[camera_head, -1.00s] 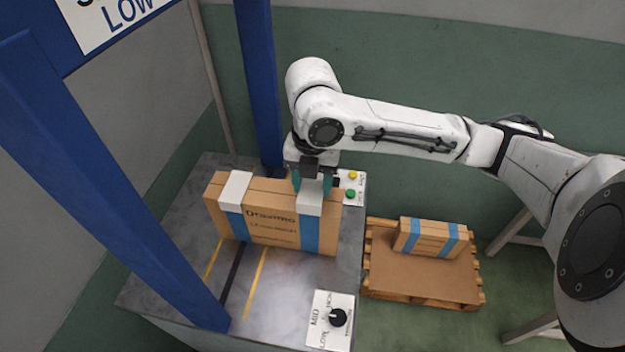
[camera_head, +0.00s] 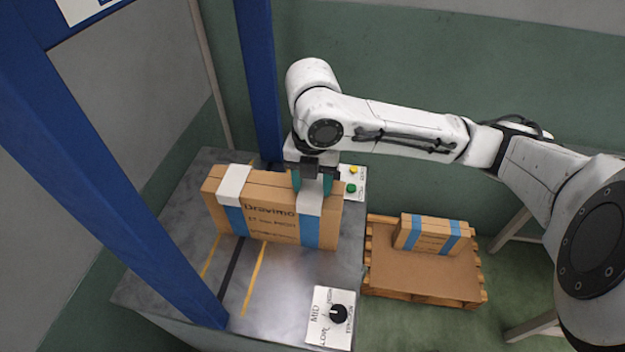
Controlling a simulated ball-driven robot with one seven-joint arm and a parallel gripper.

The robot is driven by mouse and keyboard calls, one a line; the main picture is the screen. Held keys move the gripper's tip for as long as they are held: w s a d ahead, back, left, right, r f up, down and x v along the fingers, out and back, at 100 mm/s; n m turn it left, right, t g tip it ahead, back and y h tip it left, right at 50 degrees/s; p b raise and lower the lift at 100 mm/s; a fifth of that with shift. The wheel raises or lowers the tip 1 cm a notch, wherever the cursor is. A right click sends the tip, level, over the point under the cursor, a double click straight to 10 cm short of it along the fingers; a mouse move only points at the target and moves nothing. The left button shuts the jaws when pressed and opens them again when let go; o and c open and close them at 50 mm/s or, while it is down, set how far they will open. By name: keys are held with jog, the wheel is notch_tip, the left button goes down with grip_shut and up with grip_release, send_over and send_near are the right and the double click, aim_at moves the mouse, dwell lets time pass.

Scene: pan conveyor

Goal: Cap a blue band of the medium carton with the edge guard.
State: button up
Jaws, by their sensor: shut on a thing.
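A brown carton (camera_head: 270,212), the larger of two in view, stands upright on the grey worktable. It carries two vertical blue bands. A white edge guard (camera_head: 233,184) sits over the top edge at the left band (camera_head: 236,221). Another white edge guard (camera_head: 310,204) lies at the top edge over the right band (camera_head: 309,232). My gripper (camera_head: 312,184) is above the carton's right part, with its teal fingers shut on this right guard. The fingers hide part of the guard, and I cannot tell whether it is fully seated.
A blue frame post (camera_head: 262,80) rises behind the carton, and another (camera_head: 110,180) crosses the left. A knob panel (camera_head: 332,316) is at the table's front right, a button panel (camera_head: 352,183) behind. A smaller blue-banded carton (camera_head: 432,235) rests on a pallet (camera_head: 420,278).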

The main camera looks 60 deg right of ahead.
aim_at(313, 187)
jog(key=o, duration=1.1)
jog(key=shift+c, duration=0.2)
notch_tip(313, 187, up, 11)
jog(key=p, duration=0.1)
jog(key=shift+f, duration=0.15)
